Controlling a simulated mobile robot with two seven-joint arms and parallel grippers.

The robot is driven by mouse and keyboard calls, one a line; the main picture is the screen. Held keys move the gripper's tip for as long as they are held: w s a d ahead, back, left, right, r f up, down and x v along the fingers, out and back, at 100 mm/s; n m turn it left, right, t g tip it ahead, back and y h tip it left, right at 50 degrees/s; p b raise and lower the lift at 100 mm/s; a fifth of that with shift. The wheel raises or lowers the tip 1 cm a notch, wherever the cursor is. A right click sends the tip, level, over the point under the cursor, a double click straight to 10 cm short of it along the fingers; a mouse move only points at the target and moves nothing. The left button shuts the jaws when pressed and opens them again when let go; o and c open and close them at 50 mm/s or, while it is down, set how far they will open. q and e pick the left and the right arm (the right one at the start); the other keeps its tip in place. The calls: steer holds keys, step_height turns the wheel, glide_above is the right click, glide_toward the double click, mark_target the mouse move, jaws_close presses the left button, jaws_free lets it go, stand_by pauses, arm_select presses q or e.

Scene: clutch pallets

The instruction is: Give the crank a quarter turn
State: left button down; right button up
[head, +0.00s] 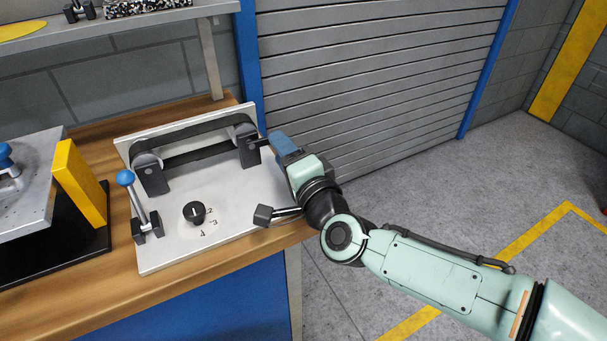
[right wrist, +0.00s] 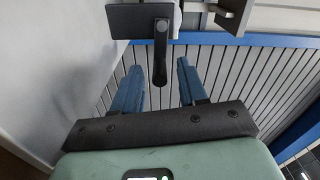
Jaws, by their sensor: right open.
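The belt unit stands on a pale panel (head: 175,245) on the bench, with a dark belt (head: 190,135) over two pulleys. A dark crank arm (head: 261,142) shows at its right-hand pulley, partly hidden by my gripper. In the right wrist view the crank (right wrist: 160,50) hangs down from a round pivot, its lower end between the two blue fingers in the picture, with a gap on each side. My right gripper (head: 277,140) is open at the panel's right side. Whether the crank lies fully between the fingers in depth, I cannot tell. My left gripper is not in view.
The panel also carries a blue-knobbed lever (head: 125,178), a black numbered dial (head: 194,212) and a dark block on a rod (head: 264,215) close to my right wrist. A yellow plate (head: 80,195) stands at left. A grey shutter (head: 380,70) is behind. Floor at right is clear.

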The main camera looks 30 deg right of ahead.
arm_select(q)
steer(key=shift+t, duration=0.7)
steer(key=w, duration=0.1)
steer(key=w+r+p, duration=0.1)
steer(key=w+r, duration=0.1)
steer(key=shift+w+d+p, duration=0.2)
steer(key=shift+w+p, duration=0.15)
arm_select(e)
steer(key=s, duration=1.1)
steer(key=shift+d, duration=0.15)
steer(key=shift+w, duration=0.1)
